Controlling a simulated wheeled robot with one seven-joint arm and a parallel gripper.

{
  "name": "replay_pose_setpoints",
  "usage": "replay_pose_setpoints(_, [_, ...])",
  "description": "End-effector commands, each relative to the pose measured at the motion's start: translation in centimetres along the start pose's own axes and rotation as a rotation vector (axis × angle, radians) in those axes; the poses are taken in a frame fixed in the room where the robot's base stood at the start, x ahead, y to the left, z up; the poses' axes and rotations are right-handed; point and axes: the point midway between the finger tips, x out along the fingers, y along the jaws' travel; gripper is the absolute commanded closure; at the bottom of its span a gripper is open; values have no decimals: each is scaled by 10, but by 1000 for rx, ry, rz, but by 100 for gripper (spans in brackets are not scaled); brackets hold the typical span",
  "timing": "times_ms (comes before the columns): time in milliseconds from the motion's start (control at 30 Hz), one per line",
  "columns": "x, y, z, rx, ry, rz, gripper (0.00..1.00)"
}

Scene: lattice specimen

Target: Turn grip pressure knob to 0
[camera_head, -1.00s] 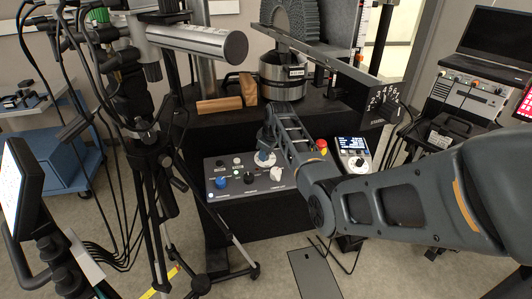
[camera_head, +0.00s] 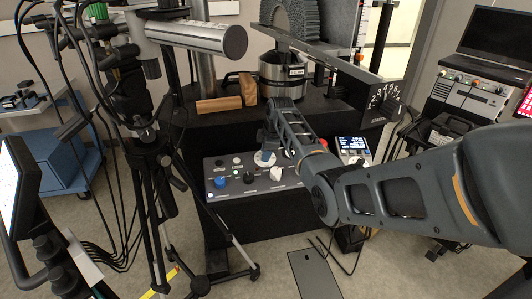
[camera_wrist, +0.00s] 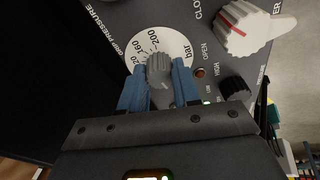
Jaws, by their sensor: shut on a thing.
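The grip pressure knob (camera_wrist: 158,72) is grey and sits in the middle of a round white dial (camera_wrist: 178,42) marked with numbers and "bar". Which mark the knob points at is hard to tell. In the head view the dial (camera_head: 264,164) shows on the sloped control panel (camera_head: 222,190), with the knob largely hidden by my gripper.
A white knob with a red line (camera_wrist: 245,28) and a black knob (camera_wrist: 234,88) are close to my fingers in the wrist view. A blue knob (camera_head: 220,182) sits at the panel's left. A tripod (camera_head: 160,165) stands left of the panel, and a display box (camera_head: 352,148) right of it.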

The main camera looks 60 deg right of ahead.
Motion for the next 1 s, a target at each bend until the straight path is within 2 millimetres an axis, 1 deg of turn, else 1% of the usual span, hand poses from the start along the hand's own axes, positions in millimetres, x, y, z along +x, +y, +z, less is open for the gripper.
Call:
replay_pose_setpoints(400, [0,0,0,-7,0,-1,99])
replay_pose_setpoints(433, [0,0,0,-7,0,-1,67])
replay_pose_setpoints(600, [0,0,0,-7,0,-1,51])
replay_pose_setpoints(700, [0,0,0,-6,0,-1,43])
replay_pose_setpoints(900, [0,0,0,-6,0,-1,43])
replay_pose_setpoints(1000, [-4,0,0,-6,0,-1,43])
